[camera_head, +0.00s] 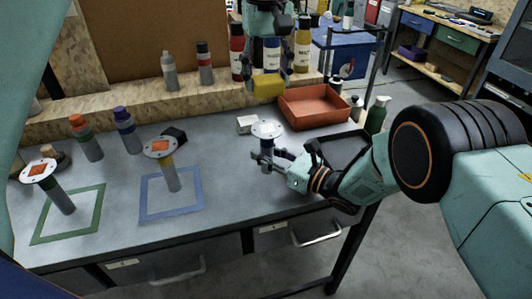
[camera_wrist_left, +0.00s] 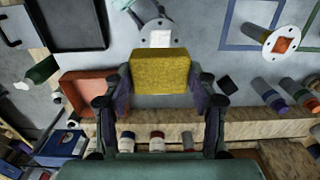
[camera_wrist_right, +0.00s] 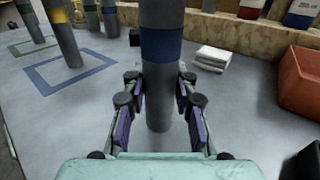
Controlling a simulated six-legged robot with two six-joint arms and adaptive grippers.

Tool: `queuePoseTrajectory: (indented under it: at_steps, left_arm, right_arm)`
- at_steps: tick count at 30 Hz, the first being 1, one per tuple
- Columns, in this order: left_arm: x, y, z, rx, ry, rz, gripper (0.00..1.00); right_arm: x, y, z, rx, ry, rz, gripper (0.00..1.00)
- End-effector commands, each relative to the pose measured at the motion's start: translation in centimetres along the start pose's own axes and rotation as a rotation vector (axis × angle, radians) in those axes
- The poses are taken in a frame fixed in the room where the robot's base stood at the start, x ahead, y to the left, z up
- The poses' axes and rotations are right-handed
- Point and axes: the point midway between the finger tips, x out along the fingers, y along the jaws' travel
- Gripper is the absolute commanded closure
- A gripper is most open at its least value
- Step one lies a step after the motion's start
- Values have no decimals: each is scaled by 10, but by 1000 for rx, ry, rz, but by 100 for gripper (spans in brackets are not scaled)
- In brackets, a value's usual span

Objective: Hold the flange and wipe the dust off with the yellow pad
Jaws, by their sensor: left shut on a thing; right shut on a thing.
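The yellow pad (camera_head: 268,87) is held by my left gripper (camera_head: 270,72) above the back of the bench; the left wrist view shows the pad (camera_wrist_left: 160,72) between its fingers. My right gripper (camera_head: 268,162) is shut on a grey post with a blue band (camera_wrist_right: 161,45). This post carries a round pale flange (camera_head: 267,129), whose top shows a whitish square in the left wrist view (camera_wrist_left: 160,39). The pad is apart from the flange. Whether the post touches the bench is unclear. Two other flanges with orange squares stand on posts, one with a yellow band (camera_head: 160,147), one with a green band (camera_head: 38,170).
An orange-red tray (camera_head: 315,107) is behind right of the held flange, a black tray (camera_head: 343,150) to its right. A white folded stack (camera_wrist_right: 212,57) lies close behind. Several bottles line the wooden ledge. Blue (camera_head: 171,215) and green outlines mark the bench.

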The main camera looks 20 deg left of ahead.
Motion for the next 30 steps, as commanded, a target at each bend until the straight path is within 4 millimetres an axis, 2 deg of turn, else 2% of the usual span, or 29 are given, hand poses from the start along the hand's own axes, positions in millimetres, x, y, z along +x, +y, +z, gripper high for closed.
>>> queuePoseTrajectory:
  at_steps: [3,7,8,17,26,30]
  left_arm:
    - [0,0,0,0,0,0,68]
    - [0,0,0,0,0,0,68]
    - [0,0,0,0,0,0,68]
    - [0,0,0,0,0,0,68]
    - [0,0,0,0,0,0,68]
    - [0,0,0,0,0,0,68]
  right_arm:
    - [0,0,0,0,-1,0,100]
    - [0,0,0,-1,-1,0,100]
    - [0,-1,1,-1,-3,0,71]
    - [0,0,1,-1,-1,0,46]
    - [-1,0,0,1,1,0,46]
    - [-12,-1,-1,0,3,-2,46]
